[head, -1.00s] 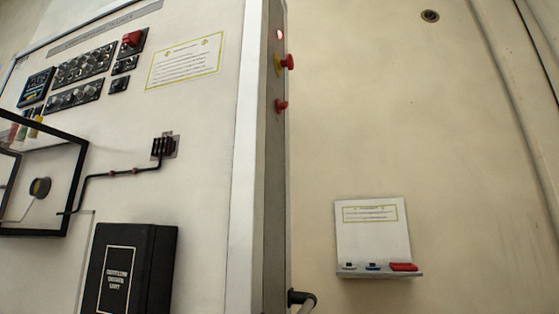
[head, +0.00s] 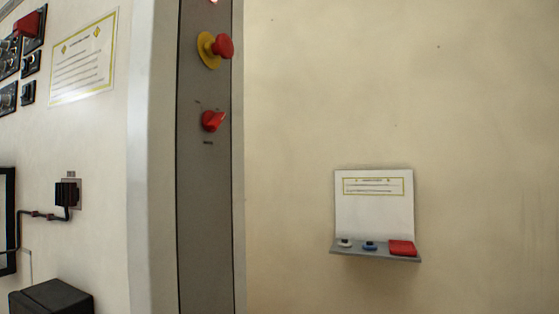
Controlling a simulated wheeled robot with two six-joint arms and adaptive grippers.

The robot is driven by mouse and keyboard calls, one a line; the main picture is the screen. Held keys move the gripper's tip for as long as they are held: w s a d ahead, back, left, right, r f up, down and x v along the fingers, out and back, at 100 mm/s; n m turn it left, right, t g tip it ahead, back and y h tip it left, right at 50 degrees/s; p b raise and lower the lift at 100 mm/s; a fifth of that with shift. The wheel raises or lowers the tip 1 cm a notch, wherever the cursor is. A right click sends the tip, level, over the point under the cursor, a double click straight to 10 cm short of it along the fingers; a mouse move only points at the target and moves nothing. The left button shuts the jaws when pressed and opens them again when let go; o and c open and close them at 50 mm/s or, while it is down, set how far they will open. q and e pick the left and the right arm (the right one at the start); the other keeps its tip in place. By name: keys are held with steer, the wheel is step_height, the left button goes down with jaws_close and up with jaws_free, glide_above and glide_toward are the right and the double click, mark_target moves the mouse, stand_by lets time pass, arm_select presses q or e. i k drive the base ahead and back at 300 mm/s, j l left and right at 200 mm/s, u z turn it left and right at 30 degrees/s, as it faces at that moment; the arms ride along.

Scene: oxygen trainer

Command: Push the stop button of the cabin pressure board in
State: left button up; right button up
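A red mushroom-shaped button (head: 223,47) with a yellow collar sticks out from the grey side panel (head: 205,200), near the top of the view. It looks like a stop button; I cannot read a label that ties it to the cabin pressure board. Below it on the same panel is a red rotary knob (head: 212,121) with small, unreadable marks around it. Neither of my grippers is in view, and nothing touches the button.
A white sheet on a small wall shelf (head: 375,250) stands right, with white, blue and red items on the ledge. The left panel carries a notice (head: 84,58), black switch modules (head: 30,63) and a black box (head: 50,298). The beige wall between is bare.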

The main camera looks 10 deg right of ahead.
mark_target(224, 47)
steer(key=k+l, duration=0.15)
steer(key=l, duration=0.35)
steer(key=k+l+z, duration=0.1)
steer(key=l, duration=0.4)
steer(key=k+l+z, duration=0.1)
steer(key=l, duration=0.4)
steer(key=k+l, duration=0.15)
steer(key=l, duration=0.35)
